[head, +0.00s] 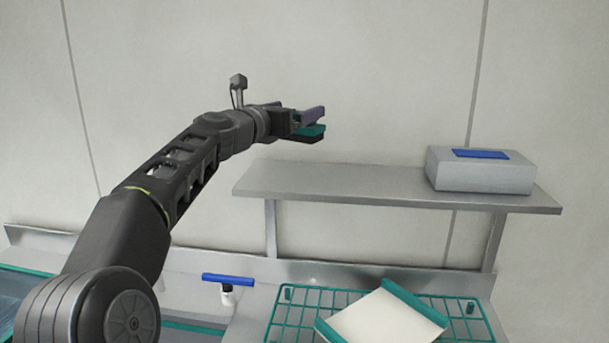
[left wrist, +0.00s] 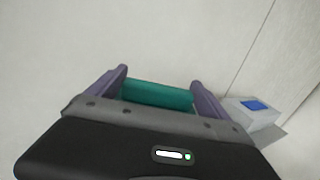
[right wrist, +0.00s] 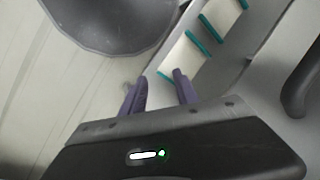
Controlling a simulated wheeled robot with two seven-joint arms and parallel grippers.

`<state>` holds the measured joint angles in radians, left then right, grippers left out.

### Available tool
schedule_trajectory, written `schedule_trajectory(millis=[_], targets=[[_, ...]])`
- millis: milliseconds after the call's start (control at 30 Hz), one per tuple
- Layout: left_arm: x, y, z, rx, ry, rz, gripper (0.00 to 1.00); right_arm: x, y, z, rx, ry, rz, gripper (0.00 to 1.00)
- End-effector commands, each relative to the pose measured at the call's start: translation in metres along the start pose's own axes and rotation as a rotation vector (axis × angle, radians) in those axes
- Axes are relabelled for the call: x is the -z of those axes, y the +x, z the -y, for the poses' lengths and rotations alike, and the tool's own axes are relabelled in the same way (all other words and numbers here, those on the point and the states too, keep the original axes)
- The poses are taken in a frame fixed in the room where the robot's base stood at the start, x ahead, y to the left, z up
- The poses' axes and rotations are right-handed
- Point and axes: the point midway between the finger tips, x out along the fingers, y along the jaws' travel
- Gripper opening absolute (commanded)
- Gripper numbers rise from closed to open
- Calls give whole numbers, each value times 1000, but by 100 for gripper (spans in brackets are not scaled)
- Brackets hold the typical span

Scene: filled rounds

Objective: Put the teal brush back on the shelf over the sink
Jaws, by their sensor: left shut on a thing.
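The teal brush (head: 309,132) is between the fingers of my left gripper (head: 304,117), which is shut on it. In the head view they are in the air, above and near the left end of the grey metal shelf (head: 340,183), with no contact seen. In the left wrist view the brush (left wrist: 157,95) spans the gap between the purple fingers of the left gripper (left wrist: 158,88). The right gripper (right wrist: 160,85) shows only in the right wrist view, its fingers apart with nothing between them. The sink is not clearly made out.
A grey box (head: 480,178) with a blue patch stands on the shelf's right end. The shelf's left and middle are bare. Below are a teal wire rack (head: 305,298), a cream panel with teal edges (head: 378,318) and a blue-topped white fitting (head: 228,283). The wall is behind.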

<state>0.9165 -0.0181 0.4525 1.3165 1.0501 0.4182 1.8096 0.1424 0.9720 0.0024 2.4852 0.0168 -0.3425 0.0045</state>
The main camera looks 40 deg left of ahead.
Motion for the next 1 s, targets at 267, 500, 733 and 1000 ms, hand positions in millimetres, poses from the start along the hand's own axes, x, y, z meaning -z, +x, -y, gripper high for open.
schedule_trajectory(millis=[267,500,733,1000], targets=[[0,0,0,0,0,1,45,0,0,0,0,0,1,36],[35,0,0,-1,-1,-2,45,1,21,-5,5,-3,-6,36],[63,-1,0,0,0,0,45,3,34,-8,11,-7,-12,36],[62,0,1,1,1,1,45,3,32,-7,12,-7,-12,36]])
